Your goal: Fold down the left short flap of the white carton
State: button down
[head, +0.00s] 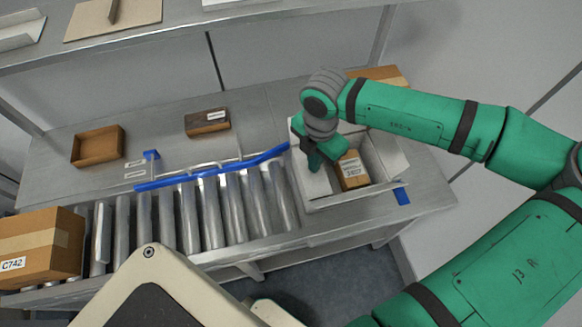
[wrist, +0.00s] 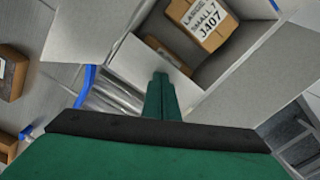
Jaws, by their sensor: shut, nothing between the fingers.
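The white carton (head: 350,197) stands open at the right end of the bench. A brown box with a white label (head: 353,171) lies inside it. The carton's left short flap (head: 313,184) shows as a pale panel at the left end, under my gripper, and seems tilted inward over the opening. My gripper (head: 314,166) is shut and empty, pointing down at this flap. In the wrist view the closed fingertips (wrist: 160,78) lie over the flap (wrist: 145,68); I cannot tell whether they touch. The labelled box (wrist: 205,22) lies beyond it. My gripper hides part of the carton's left end.
A roller conveyor (head: 200,213) with a blue rail (head: 210,172) runs left of the carton. A brown carton marked C742 (head: 40,245) stands at its far left. An open brown tray (head: 98,147) and a small brown box (head: 207,122) lie behind. A shelf (head: 200,45) hangs above.

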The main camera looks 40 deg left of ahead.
jog(key=shift+r, duration=0.1)
notch_tip(320, 180, up, 11)
dwell(0.9)
